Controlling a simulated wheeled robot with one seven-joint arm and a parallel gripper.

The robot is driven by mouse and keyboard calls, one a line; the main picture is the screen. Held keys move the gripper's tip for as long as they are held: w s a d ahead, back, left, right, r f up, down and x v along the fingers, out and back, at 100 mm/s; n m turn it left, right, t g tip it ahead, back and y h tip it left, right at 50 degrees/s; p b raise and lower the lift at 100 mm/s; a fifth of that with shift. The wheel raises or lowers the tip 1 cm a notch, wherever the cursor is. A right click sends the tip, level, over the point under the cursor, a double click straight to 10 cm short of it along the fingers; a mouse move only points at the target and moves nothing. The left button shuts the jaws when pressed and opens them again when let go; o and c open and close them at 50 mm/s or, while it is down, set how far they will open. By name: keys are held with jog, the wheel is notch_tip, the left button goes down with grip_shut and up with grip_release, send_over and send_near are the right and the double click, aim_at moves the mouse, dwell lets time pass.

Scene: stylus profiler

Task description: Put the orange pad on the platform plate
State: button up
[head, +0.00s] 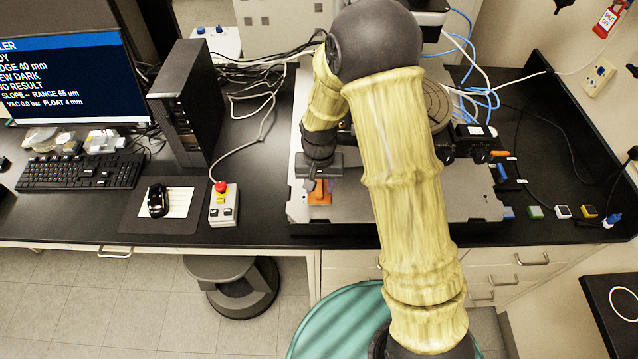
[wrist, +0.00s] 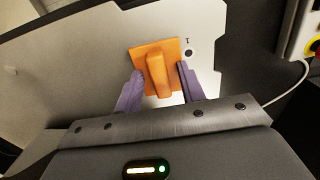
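The orange pad (head: 320,197) is a flat square with a raised bar-shaped grip. It lies at the front left of the wide light grey plate (head: 465,206) of the instrument. In the wrist view the pad (wrist: 172,50) shows close ahead, with the grip standing up from its middle. My gripper (wrist: 159,68) is open, its two purple fingers on either side of the grip with gaps to it. In the head view my gripper (head: 319,183) is just above the pad, and my arm hides much of the plate's middle.
A dark round stage (head: 437,103) stands behind my arm on the right. A control box with a red button (head: 223,203) stands left of the plate. Several small coloured blocks (head: 562,211) lie on the bench at right. Cables (head: 270,95) run behind the computer tower (head: 190,105).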

aim_at(319, 187)
jog(key=shift+r, duration=0.1)
notch_tip(319, 187, up, 12)
jog(key=b, duration=0.2)
dwell(0.4)
dwell(0.4)
